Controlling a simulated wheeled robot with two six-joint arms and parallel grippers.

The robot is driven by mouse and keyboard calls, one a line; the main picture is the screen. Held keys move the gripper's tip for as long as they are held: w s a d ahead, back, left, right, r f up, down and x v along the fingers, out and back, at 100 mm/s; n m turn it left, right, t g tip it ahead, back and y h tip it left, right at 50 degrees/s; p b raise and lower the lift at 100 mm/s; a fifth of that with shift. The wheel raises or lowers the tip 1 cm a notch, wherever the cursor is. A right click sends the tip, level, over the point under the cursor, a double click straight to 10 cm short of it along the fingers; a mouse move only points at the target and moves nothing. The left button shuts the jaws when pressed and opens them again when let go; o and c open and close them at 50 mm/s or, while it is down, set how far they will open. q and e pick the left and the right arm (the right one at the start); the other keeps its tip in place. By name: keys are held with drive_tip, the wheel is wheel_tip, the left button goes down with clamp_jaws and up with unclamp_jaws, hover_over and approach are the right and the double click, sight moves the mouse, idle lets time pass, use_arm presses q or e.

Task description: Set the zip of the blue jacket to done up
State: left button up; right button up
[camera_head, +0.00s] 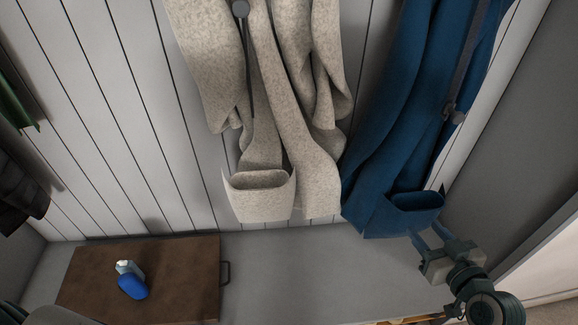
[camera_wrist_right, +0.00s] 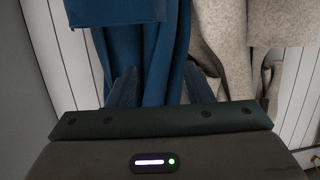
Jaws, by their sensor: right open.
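The blue jacket (camera_head: 400,110) hangs on the panelled wall at the right of the head view. A dark zip strip runs down its right part to a round grey zip pull (camera_head: 455,116), well above the hem. My right gripper (camera_head: 428,233) is open, just below the jacket's pocket (camera_head: 412,205), lower than the zip pull. In the right wrist view, the open fingers (camera_wrist_right: 160,85) point toward the blue jacket (camera_wrist_right: 150,45), and nothing shows held between them. The zip pull cannot be made out there. My left gripper is out of view.
A beige coat (camera_head: 270,110) hangs left of the jacket and shows in the wrist view (camera_wrist_right: 220,30). A brown board with a handle (camera_head: 190,265) lies on the bench, bearing a blue-and-white item (camera_head: 132,284). A grey side wall (camera_head: 520,130) stands close right.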

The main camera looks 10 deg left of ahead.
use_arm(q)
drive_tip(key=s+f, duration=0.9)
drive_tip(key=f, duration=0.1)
use_arm(e)
drive_tip(key=w+d+r+t+y, duration=0.15)
drive_tip(key=w+r+t, duration=0.35)
drive_tip(key=r, duration=0.5)
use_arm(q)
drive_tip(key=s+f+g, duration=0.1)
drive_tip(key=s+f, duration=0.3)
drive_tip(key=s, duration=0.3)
use_arm(e)
drive_tip(key=m+t, duration=0.2)
drive_tip(key=t, duration=0.1)
approach(453, 109)
drive_tip(key=shift+n, duration=0.3)
drive_tip(key=p+x, duration=0.4)
drive_tip(key=x, duration=0.5)
drive_tip(key=shift+w+a+r+h, duration=0.15)
drive_tip(key=shift+w+h, duration=0.1)
drive_tip(key=shift+w, duration=0.25)
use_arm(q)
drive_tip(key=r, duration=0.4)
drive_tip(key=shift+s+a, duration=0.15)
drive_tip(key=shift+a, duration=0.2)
use_arm(e)
clamp_jaws()
